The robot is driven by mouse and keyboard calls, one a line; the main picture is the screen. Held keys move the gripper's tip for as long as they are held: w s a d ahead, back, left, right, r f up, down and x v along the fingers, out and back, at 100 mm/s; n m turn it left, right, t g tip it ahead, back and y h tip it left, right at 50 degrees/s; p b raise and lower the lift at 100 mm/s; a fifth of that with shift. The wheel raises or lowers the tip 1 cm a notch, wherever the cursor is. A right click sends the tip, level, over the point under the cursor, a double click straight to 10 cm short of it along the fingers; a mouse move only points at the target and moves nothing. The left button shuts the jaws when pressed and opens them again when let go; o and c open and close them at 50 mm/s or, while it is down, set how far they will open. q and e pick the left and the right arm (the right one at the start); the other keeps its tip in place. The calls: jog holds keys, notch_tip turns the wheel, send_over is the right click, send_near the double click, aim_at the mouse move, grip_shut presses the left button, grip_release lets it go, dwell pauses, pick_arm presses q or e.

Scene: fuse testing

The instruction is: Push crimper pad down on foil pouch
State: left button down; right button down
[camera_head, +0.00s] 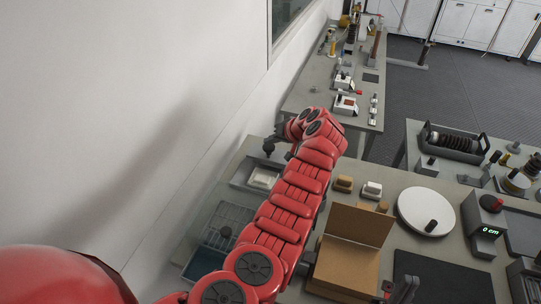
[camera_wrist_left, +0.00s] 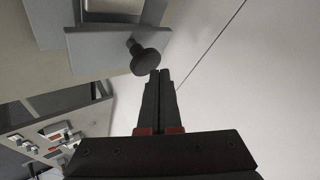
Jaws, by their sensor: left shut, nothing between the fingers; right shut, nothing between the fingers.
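My left arm reaches across the bench, and its gripper (camera_head: 268,147) is at the far left edge by the wall. In the left wrist view the gripper (camera_wrist_left: 160,73) has its two black fingers together, empty. The fingertips are just beside a round black knob (camera_wrist_left: 146,61) on a grey plate (camera_wrist_left: 90,52), likely the crimper pad; I cannot tell if they touch. A pale silvery piece (camera_wrist_left: 115,6), perhaps the foil pouch, is cut off at the top. A grey tray (camera_head: 240,180) shows near the gripper. My right gripper (camera_head: 402,290) is shut, low in the head view.
An open cardboard box (camera_head: 345,268) stands right of my left arm. A white round plate (camera_head: 425,213) and a display unit (camera_head: 484,222) are further right. A wire rack (camera_head: 228,222) lies left of the arm. The wall (camera_head: 150,120) is close on the left.

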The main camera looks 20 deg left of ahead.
pick_arm(q)
jog(key=shift+f+b, duration=1.1)
jog(key=shift+f, duration=0.2)
dwell(1.0)
jog(key=shift+r, duration=0.1)
jog(key=shift+r+p, duration=0.35)
jog(key=shift+r, duration=1.35)
notch_tip(320, 180, up, 6)
jog(key=p, duration=0.1)
jog(key=shift+r, duration=0.1)
